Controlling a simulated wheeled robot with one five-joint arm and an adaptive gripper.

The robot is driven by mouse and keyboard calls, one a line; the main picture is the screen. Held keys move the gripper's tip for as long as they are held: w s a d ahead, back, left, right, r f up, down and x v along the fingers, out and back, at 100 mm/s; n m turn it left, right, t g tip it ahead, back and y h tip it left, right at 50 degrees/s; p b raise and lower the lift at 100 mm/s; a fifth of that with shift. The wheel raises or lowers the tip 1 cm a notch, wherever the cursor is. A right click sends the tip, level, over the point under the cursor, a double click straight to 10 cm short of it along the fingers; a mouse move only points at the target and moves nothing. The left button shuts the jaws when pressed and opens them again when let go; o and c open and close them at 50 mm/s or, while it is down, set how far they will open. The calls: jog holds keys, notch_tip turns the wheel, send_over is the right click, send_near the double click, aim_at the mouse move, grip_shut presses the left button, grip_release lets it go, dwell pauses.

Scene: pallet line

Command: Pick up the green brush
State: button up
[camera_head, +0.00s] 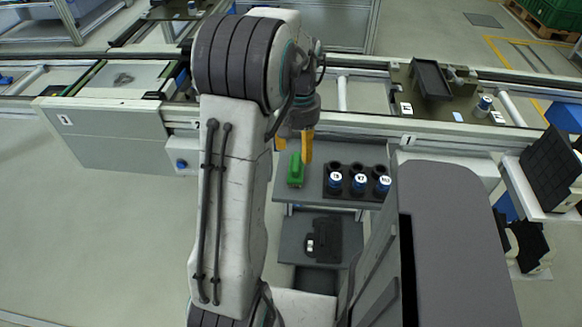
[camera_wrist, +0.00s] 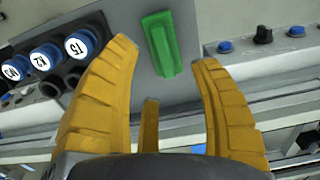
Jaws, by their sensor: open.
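The green brush (camera_head: 296,170) lies on a grey shelf (camera_head: 315,203) beside the conveyor line. In the wrist view the brush (camera_wrist: 161,45) appears ahead of the fingers, between their lines and near the top of the picture. My gripper (camera_head: 307,147) is just above and beyond the brush in the head view, partly hidden by my arm. In the wrist view my gripper (camera_wrist: 163,62) has its yellow fingers spread wide, with nothing held between them. I cannot tell the exact height of the fingers over the shelf.
A black holder (camera_head: 352,196) with several blue-capped, labelled containers stands right of the brush. A conveyor rail (camera_head: 365,127) runs behind the shelf. A control panel (camera_wrist: 265,47) with knobs shows at right in the wrist view. A lower shelf (camera_head: 291,247) carries a dark object.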

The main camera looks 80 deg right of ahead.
aim_at(298, 161)
jog(key=shift+w+f, duration=0.1)
jog(key=shift+f, duration=0.65)
jog(key=shift+d+f, duration=0.1)
jog(key=shift+f, duration=2.35)
jog(key=shift+c, duration=0.2)
grip_shut()
